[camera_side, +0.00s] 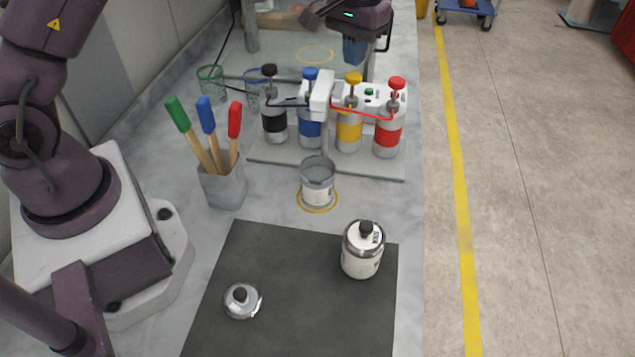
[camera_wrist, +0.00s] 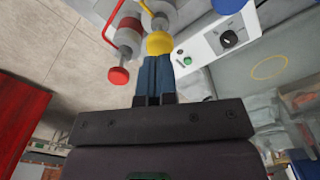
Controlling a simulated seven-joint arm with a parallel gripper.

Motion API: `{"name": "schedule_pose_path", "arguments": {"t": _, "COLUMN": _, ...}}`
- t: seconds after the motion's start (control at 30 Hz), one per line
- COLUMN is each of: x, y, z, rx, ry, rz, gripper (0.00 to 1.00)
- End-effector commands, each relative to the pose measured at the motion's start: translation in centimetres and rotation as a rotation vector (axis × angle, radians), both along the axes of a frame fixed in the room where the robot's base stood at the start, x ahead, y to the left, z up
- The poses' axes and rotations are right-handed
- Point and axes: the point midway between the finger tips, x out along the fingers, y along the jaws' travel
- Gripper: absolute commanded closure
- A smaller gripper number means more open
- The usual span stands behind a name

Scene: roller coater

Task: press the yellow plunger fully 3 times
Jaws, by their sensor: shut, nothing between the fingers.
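The yellow plunger (camera_side: 353,78) tops a yellow-banded bottle (camera_side: 349,130) in the row of pump bottles. Its cap stands about level with its neighbours and looks raised. My gripper (camera_side: 354,62) is shut and empty, its blue fingers pointing down just above the yellow cap. In the wrist view the fingertips (camera_wrist: 157,58) overlap the lower edge of the yellow cap (camera_wrist: 159,43). I cannot tell whether they touch it; the side view suggests a small gap.
The red plunger (camera_side: 397,84) and blue plunger (camera_side: 311,74) stand on either side, with the black one (camera_side: 269,70) further left. An open jar (camera_side: 317,182) stands in front of the dispenser.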

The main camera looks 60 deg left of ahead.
Motion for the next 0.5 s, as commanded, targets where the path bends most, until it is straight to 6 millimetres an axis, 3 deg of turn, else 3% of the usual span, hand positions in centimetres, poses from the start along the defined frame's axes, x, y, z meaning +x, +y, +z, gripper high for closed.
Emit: {"name": "schedule_pose_path", "arguments": {"t": 0.5, "x": -0.01, "y": 0.0, "z": -0.43, "rx": 0.0, "ry": 0.001, "rz": 0.0, "gripper": 1.0}}
